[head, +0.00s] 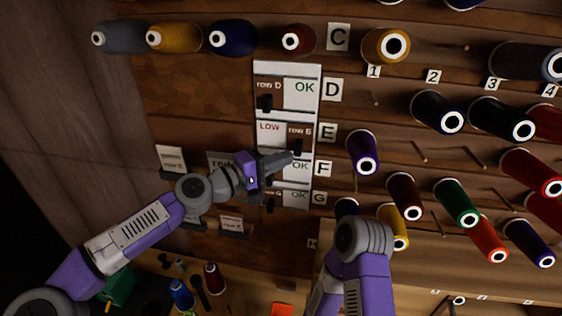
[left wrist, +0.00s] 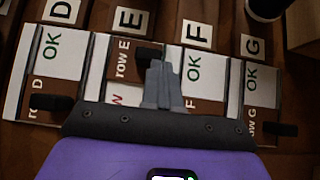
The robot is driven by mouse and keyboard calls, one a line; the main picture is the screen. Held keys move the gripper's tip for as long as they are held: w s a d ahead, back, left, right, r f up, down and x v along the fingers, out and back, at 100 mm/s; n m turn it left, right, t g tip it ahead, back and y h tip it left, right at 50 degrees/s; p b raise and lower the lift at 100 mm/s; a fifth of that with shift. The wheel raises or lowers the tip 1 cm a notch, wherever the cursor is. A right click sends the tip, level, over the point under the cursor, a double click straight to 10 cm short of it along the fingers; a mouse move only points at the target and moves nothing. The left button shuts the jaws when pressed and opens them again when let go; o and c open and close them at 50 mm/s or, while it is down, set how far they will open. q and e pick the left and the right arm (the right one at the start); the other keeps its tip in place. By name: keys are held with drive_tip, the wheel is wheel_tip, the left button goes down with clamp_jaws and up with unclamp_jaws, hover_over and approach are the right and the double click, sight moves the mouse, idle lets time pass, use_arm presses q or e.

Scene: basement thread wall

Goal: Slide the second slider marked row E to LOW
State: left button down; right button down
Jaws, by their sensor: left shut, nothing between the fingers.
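The slider panel (head: 285,69) is a white-framed strip on the wooden wall with rows D to G. The row E slider is second from the top. Its black knob (head: 298,146) is at the right end, and the LOW label (head: 268,128) shows uncovered at the left. My left gripper (head: 290,157) is shut and empty, its tips just below the row E knob. In the left wrist view the fingertips (left wrist: 163,68) are right by that knob (left wrist: 148,53); I cannot tell whether they touch. My right gripper is not visible, only my right arm.
The row D knob (head: 265,102) and row G knob (head: 270,206) sit at the left, with OK showing. Thread spools on pegs, such as a purple one (head: 361,147), stick out right of the panel. A bench with spools lies below.

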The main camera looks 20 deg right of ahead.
use_arm(q)
drive_tip(key=shift+r, duration=0.1)
use_arm(e)
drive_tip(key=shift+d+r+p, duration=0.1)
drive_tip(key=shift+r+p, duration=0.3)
drive_tip(key=shift+p, duration=0.05)
use_arm(q)
wheel_tip(320, 180, up, 10)
drive_tip(key=shift+f, duration=0.1)
idle(0.3)
